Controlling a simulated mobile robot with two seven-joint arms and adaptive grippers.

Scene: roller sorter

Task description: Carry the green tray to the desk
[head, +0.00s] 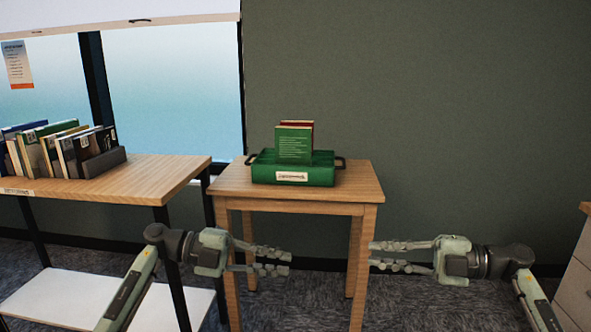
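The green tray (258,173) sits on a small wooden table (357,188), with a white label on its front and a dark handle at each side. Green and red books (294,145) stand upright in it. My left gripper (290,262) is open and empty, in front of the table and lower in the picture than its top. My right gripper (371,254) is open and empty, to the right of it at a similar height. The two grippers point toward each other. Neither touches the tray. I cannot tell which surface is the desk.
A wooden-topped shelf unit (150,177) stands at the left with several books (60,150) in a row and a white lower shelf (110,298). A dark wall is behind the table. Carpet shows between the furniture.

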